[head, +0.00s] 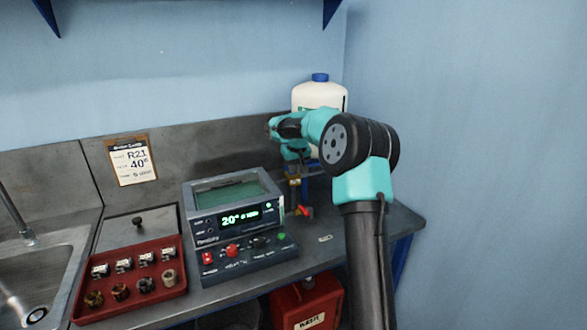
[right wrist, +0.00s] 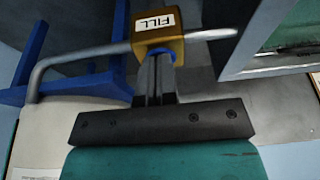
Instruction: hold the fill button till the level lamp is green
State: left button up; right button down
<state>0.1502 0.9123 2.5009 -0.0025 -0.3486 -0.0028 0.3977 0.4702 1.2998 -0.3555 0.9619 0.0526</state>
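A brass valve block marked FILL (right wrist: 158,30) sits on a grey pipe in the right wrist view, with a blue button (right wrist: 160,53) on its near side. My right gripper (right wrist: 155,64) has its fingers together and their tips at this button; contact is partly hidden. In the head view my right gripper (head: 296,162) is behind the bath unit, in front of the white bottle. The bath unit (head: 237,216) shows a green 20° readout. A small lamp (head: 281,236) on its front panel is green; its label is too small to read. My left gripper is out of view.
A red tray (head: 134,312) with several small parts lies at the left, beside the sink (head: 35,275). A white bottle (head: 322,96) with a blue cap stands behind my arm. A red waste can (head: 306,306) is below the bench. A card (head: 132,164) hangs on the backsplash.

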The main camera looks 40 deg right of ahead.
jog(key=w+v, duration=0.1)
jog(key=v, duration=1.2)
jog(key=shift+d+r, duration=0.15)
jog(key=shift+r, duration=0.4)
